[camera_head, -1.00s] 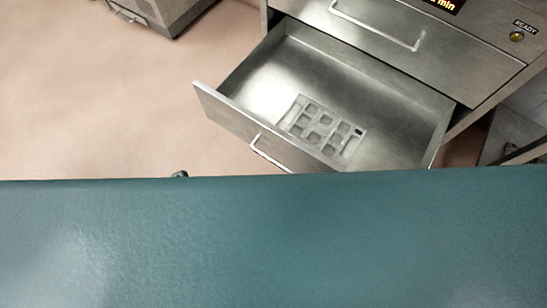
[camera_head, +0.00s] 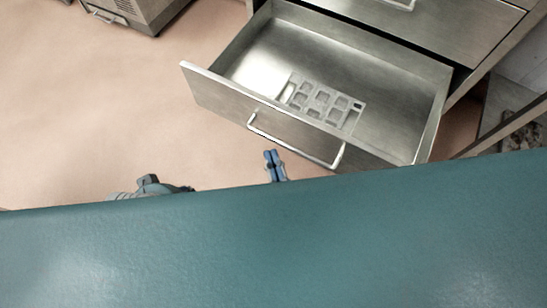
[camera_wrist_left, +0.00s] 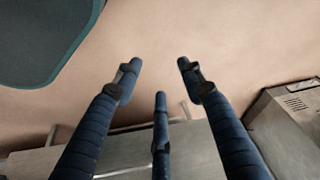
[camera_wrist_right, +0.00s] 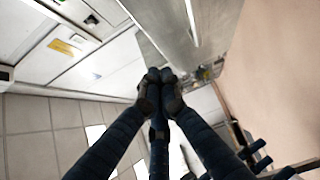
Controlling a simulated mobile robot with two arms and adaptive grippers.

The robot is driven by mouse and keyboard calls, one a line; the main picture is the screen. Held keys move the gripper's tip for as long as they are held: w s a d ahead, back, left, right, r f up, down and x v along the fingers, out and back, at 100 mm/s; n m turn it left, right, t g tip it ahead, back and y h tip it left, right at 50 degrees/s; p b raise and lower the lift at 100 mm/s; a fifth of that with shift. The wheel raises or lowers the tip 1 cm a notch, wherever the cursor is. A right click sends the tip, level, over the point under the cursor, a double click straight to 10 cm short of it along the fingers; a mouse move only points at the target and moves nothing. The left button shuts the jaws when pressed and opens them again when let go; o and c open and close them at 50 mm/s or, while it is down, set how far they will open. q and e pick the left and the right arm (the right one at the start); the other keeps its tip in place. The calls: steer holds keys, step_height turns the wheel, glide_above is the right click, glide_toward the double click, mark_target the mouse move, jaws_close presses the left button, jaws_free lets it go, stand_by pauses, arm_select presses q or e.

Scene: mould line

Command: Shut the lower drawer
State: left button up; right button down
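The lower drawer (camera_head: 225,98) is pulled well out of a steel cabinet, with a wire handle (camera_head: 295,142) on its front. My right gripper (camera_head: 270,153) is just in front of the drawer front, below the handle in the picture, apart from it as far as I can tell. In the right wrist view its fingertips (camera_wrist_right: 161,76) meet with nothing seen between them, and the handle (camera_wrist_right: 191,22) shows beyond. My left gripper (camera_wrist_left: 158,64) is open and empty over the floor, with the drawer front (camera_wrist_left: 125,153) low in its view. Its fingers are not clear in the head view.
A flat grey tray with several compartments (camera_head: 345,121) lies in the drawer. An upper drawer (camera_head: 425,28) is above it and looks shut. A grey vented machine (camera_head: 135,10) stands at upper left. The floor (camera_head: 80,120) left of the drawer is clear.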

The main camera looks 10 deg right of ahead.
steer(key=b, duration=0.1)
glide_toward(267, 106)
steer(key=w+a, duration=0.2)
steer(key=a, duration=0.1)
steer(key=shift+w+d+b, duration=0.4)
steer(key=shift+w+d, duration=0.35)
steer(key=shift+w, duration=0.2)
steer(key=shift+w+d, duration=0.4)
steer(key=shift+w, duration=0.1)
arm_select(q)
steer(key=shift+s+a+r, duration=0.1)
steer(key=shift+s+r, duration=0.05)
steer(key=shift+s, duration=0.15)
